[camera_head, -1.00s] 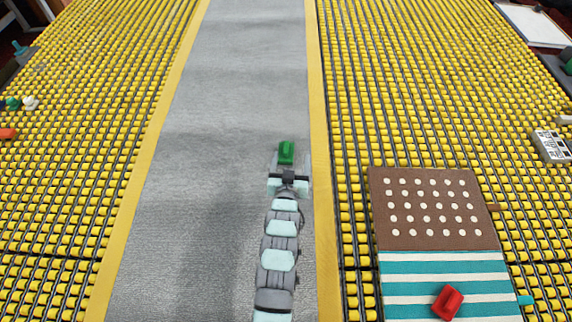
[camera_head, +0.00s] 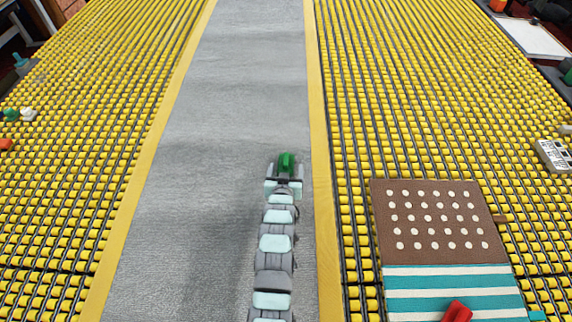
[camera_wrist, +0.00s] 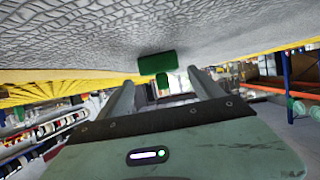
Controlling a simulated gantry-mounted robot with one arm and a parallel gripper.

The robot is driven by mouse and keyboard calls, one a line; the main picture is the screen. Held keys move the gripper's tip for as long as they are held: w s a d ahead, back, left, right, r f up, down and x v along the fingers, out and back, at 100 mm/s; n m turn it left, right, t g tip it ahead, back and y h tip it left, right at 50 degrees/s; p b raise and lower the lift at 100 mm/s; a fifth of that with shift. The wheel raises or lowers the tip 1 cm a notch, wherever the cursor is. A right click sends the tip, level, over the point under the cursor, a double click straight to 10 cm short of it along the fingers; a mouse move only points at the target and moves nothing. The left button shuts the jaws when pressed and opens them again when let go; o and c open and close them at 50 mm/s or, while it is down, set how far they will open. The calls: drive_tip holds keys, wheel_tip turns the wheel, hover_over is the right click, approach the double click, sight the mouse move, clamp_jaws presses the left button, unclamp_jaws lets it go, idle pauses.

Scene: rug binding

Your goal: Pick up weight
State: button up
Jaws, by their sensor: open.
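The green weight (camera_head: 286,161) stands on the grey walkway, towards its right edge. In the wrist view, the weight (camera_wrist: 157,64) lies straight ahead between the lines of my two fingers. My gripper (camera_head: 285,167) is open, with one finger on each side of the weight in the head view. In the wrist view, the gripper (camera_wrist: 163,86) shows a gap between its fingers and nothing held. I cannot tell how deep the weight sits between them. The weight's lower front is partly hidden by my gripper in the head view.
A red block (camera_head: 457,312) lies on a teal and white striped mat (camera_head: 440,283) at the lower right. A brown dotted mat (camera_head: 436,254) adjoins it. Yellow roller beds (camera_head: 70,150) flank the walkway (camera_head: 245,80). The walkway beyond the weight is clear.

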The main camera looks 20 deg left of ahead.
sight(286, 162)
drive_tip(key=shift+r+x, duration=0.15)
drive_tip(key=shift+x, duration=1)
drive_tip(key=shift+r+x, duration=0.15)
drive_tip(key=shift+x, duration=1.05)
drive_tip(key=shift+a, duration=0.15)
drive_tip(key=shift+c, duration=0.5)
clamp_jaws()
